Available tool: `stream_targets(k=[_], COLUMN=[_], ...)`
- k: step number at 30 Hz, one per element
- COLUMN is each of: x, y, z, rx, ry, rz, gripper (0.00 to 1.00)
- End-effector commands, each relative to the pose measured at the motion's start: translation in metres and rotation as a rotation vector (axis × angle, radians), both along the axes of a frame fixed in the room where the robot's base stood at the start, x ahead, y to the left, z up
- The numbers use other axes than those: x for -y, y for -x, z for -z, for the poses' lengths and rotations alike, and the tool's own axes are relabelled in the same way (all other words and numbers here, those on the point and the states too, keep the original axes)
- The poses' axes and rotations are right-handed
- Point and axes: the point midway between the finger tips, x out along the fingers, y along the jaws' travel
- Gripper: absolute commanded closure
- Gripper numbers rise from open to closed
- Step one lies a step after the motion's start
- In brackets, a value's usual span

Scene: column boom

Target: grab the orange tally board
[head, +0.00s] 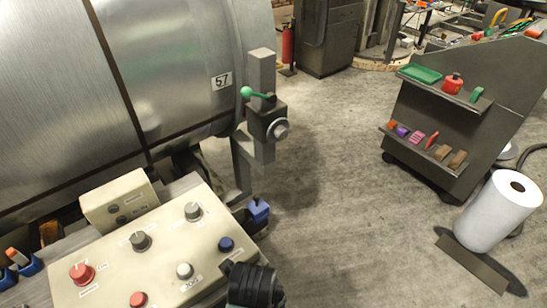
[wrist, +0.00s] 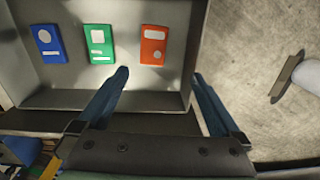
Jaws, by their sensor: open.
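The orange tally board (wrist: 153,45) lies in a shallow grey tray (wrist: 60,100), near its right wall in the wrist view. It has a pale label at the top and a small pale mark at the bottom. A green board (wrist: 99,44) and a blue board (wrist: 48,44) lie to its left, with gaps between. My gripper (wrist: 161,76) is open and empty. In the picture its fingertips stand below the orange board, one to each side; the height between them is hard to tell. I cannot make out the orange board in the head view.
In the head view, a control panel (head: 165,250) with knobs lies at the lower left, beside a large metal drum (head: 60,80). A dark shelf cart (head: 455,110) and a white roll (head: 497,212) stand at the right. The floor (head: 335,170) between is clear.

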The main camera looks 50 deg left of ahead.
Motion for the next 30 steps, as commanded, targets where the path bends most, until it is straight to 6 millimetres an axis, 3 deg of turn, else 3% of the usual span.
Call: stream_targets(k=[3, 12, 20, 30], x=[0.003, 0.003, 0.003, 0.002], y=[0.012, 0.012, 0.011, 0.013], z=[0.014, 0.067, 0.088, 0.133], rx=[-0.036, -0.036, -0.033, -0.033], ry=[0.024, 0.024, 0.021, 0.021], rz=[0.032, 0.033, 0.033, 0.032], gripper=[0.0, 0.0, 0.0, 0.0])
